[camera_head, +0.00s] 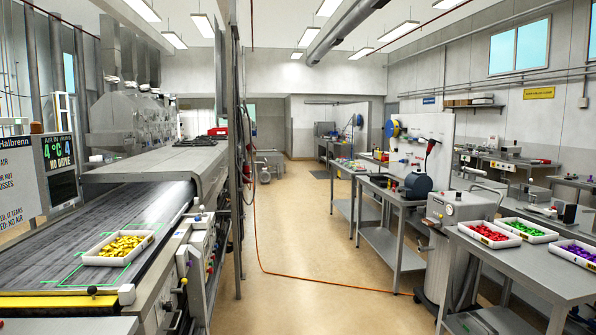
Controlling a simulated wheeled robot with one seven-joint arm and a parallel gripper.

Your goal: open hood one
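A long dryer with a dark belt (90,250) runs away from me on the left. A low grey metal hood (160,162) covers the belt partway along and looks lowered over it. Behind it stand several tapered grey hoods (118,112) with vertical ducts rising from them. I see no readable number on any hood, so I cannot tell which is hood one. A control panel with knobs and small levers (200,245) lines the dryer's right side. My gripper is not in view.
A white tray of yellow pieces (119,247) sits on the near belt. An orange cable (300,280) crosses the open aisle floor. Steel tables (530,270) with colourful trays stand at right.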

